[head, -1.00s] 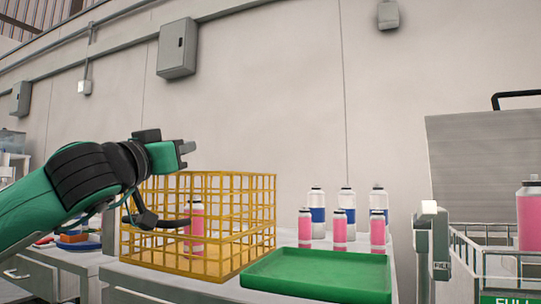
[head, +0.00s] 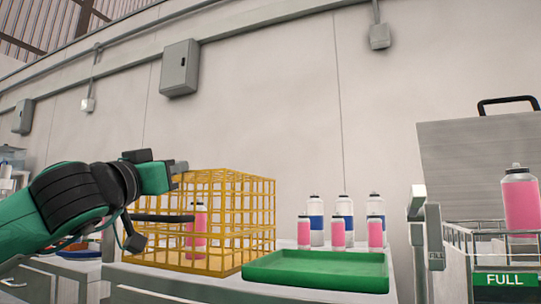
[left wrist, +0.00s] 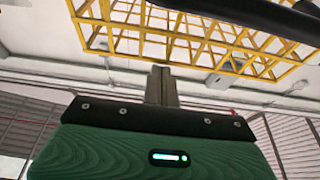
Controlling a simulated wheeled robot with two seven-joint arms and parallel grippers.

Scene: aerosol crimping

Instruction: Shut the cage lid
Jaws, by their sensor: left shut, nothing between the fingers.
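The yellow wire cage (head: 228,224) stands on the left part of the grey bench in the head view, with a pink can (head: 196,222) inside. Its gridded top (head: 232,176) is at the upper edge; I cannot tell whether this lid lies fully down. My left gripper (head: 181,167) is shut and empty at the cage's upper left corner; I cannot tell whether it touches the wires. In the left wrist view the shut fingers (left wrist: 161,86) point toward the yellow grid (left wrist: 205,38). My arm hides part of the cage's left side. My right gripper is out of view.
A green tray (head: 318,284) lies to the right of the cage at the bench's front. Several pink and blue-banded cans (head: 343,222) stand behind it. A grey post (head: 417,215) and a wire basket marked FULL (head: 505,279) are at the right.

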